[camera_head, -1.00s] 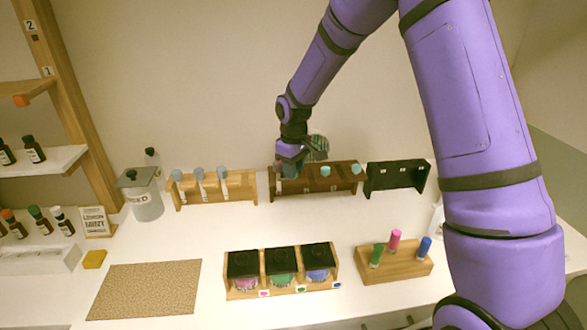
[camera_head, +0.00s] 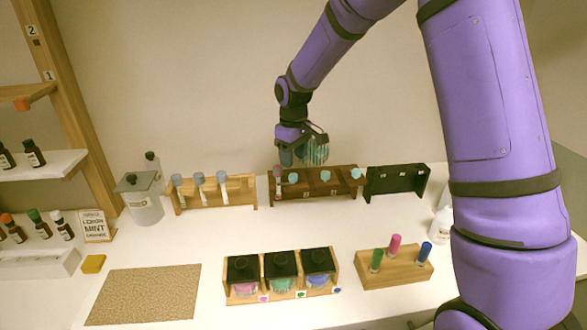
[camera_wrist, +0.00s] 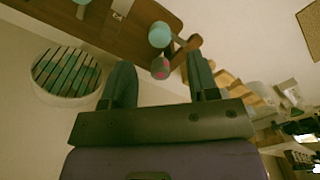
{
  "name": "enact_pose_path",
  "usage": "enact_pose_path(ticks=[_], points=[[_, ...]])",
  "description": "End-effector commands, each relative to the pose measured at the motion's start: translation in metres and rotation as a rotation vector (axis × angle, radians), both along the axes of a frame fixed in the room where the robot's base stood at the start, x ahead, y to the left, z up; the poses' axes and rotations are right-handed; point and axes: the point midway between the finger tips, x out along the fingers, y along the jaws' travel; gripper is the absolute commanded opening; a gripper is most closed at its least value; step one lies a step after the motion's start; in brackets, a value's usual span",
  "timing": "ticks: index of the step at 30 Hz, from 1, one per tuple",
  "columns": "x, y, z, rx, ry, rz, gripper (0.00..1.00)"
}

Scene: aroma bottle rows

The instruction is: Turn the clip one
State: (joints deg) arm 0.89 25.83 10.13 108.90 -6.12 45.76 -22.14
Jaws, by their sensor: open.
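The dark brown rack (camera_head: 318,187) stands at the back middle of the table. Several teal-capped pieces, one a teal cap (camera_head: 293,177) at its left, show along it. A slim piece with a pink end (camera_head: 277,172) stands at the rack's left end. My gripper (camera_head: 288,158) is open just above that end, fingers pointing down. In the wrist view, a grey-and-pink end (camera_wrist: 160,68) lies between the open fingers of my gripper (camera_wrist: 160,80), with a teal cap (camera_wrist: 160,34) beyond it. I cannot tell which piece is the clip.
A round green-striped thing (camera_head: 315,150) is right beside my gripper. A light wood rack (camera_head: 235,191) stands left and a black rack (camera_head: 397,181) right. Three black-lidded jars in a wooden holder (camera_head: 283,289) stand in front. The table between is clear.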

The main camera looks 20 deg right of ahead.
Motion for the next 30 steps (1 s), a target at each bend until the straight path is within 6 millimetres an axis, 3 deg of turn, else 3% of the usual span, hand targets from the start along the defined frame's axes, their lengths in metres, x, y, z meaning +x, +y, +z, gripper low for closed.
enact_pose_path(ticks=[3, 10, 30], points=[[0.001, 0.0, 0.023, 0.0, -0.004, 0.0, 0.54], [0.001, 0.0, 0.047, 0.0, -0.001, -0.001, 0.54], [-0.006, -0.002, 0.06, -0.003, -0.011, -0.011, 0.54]])
